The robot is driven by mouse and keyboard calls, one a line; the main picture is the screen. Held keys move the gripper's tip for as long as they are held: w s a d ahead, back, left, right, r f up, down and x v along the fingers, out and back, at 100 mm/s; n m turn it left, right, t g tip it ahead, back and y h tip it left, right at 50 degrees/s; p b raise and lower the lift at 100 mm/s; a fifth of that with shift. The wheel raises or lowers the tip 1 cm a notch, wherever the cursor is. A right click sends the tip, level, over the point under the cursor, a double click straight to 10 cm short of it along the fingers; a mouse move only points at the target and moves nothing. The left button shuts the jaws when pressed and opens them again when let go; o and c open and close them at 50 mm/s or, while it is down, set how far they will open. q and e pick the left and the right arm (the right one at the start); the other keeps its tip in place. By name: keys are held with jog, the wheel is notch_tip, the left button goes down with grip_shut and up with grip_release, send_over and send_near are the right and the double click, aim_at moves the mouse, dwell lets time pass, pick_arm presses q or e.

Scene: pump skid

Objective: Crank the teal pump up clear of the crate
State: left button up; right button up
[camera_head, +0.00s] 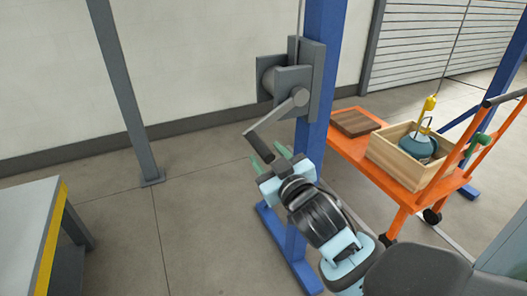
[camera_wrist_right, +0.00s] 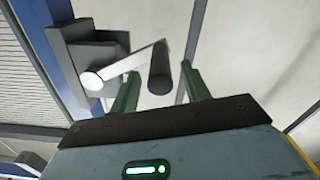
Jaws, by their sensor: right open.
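The teal pump (camera_head: 421,147) sits inside the wooden crate (camera_head: 394,160), its lower part hidden by the crate walls. A yellow hook block (camera_head: 430,103) on a cable is above the pump, at its lifting frame. The grey winch (camera_head: 290,82) is on the blue post, with its crank arm (camera_head: 278,113) pointing down-left to a dark handle (camera_head: 260,147). My right gripper (camera_head: 270,157) is open at the handle. In the right wrist view the handle (camera_wrist_right: 160,68) appears between the two green fingers, with gaps on both sides. My left gripper is out of view.
The blue post (camera_head: 318,120) rises right behind my right gripper. A yellow-edged table (camera_head: 30,225) is at the left.

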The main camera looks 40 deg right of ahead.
jog(key=shift+x, duration=1.25)
grip_shut()
